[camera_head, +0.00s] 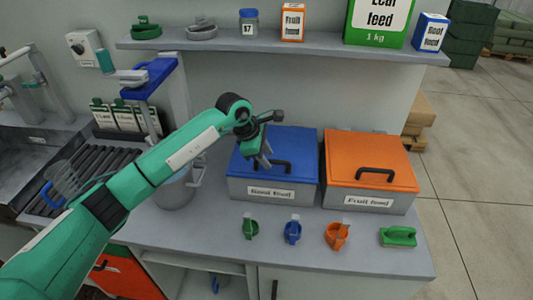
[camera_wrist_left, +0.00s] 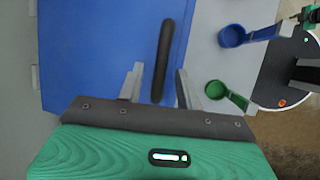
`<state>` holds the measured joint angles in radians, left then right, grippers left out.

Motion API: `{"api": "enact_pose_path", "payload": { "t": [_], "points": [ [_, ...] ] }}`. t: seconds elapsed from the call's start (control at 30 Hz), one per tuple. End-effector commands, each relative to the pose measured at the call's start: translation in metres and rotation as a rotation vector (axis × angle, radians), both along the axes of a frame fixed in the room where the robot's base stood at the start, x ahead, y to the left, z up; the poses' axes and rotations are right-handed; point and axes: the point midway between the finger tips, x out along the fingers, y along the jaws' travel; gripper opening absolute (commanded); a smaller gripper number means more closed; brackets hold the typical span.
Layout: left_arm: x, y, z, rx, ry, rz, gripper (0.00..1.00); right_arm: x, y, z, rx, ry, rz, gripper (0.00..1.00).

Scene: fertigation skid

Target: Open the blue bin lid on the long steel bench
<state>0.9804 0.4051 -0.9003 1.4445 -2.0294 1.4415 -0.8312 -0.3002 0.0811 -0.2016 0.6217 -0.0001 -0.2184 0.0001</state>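The blue bin lid (camera_head: 297,145) lies flat and shut on its grey bin (camera_head: 300,192) on the long steel bench (camera_head: 215,222). Its black bar handle (camera_head: 283,163) is near the front edge. My left gripper (camera_head: 264,161) is over the lid at the handle, pointing down. In the left wrist view my left gripper (camera_wrist_left: 157,86) is open, with one finger on each side of the black handle (camera_wrist_left: 162,58). The blue lid (camera_wrist_left: 100,55) fills the left of that view. I cannot tell whether the fingers touch the handle.
An orange-lidded bin (camera_head: 370,160) stands close on the right. A grey pot (camera_head: 175,190) stands left, under my forearm. A shelf (camera_head: 290,43) runs above.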

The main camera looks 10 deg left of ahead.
Motion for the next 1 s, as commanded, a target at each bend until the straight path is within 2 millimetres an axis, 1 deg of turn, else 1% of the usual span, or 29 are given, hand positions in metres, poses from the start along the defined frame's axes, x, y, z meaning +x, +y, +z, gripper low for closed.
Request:
{"api": "enact_pose_path", "payload": {
  "t": [0.13,0.37,0.5,0.53,0.57,0.83,1.0],
  "points": [
    [0.001,-0.003,-0.006,0.000,0.001,0.000,0.36,0.001,-0.002,0.002,-0.002,0.000,0.000,0.36],
    [0.001,-0.003,-0.006,0.000,0.000,0.000,0.36,0.001,-0.002,0.001,-0.002,0.002,-0.001,0.36],
    [0.001,-0.002,-0.006,0.000,0.000,0.000,0.09,0.000,-0.002,0.001,-0.002,0.002,-0.001,0.36],
    [0.001,-0.002,-0.006,0.000,0.000,0.000,0.03,0.000,-0.002,0.001,-0.002,0.002,-0.001,0.36],
    [0.001,-0.002,-0.006,0.000,0.000,0.000,0.00,0.000,-0.002,0.001,-0.002,0.002,-0.002,0.36],
    [0.002,-0.002,-0.003,0.000,0.005,0.000,0.00,0.000,0.000,0.001,0.000,0.002,-0.003,0.36],
    [0.006,-0.002,0.010,-0.001,0.048,0.001,0.00,0.000,0.003,0.001,0.002,0.002,-0.004,0.36]
  ]
}}
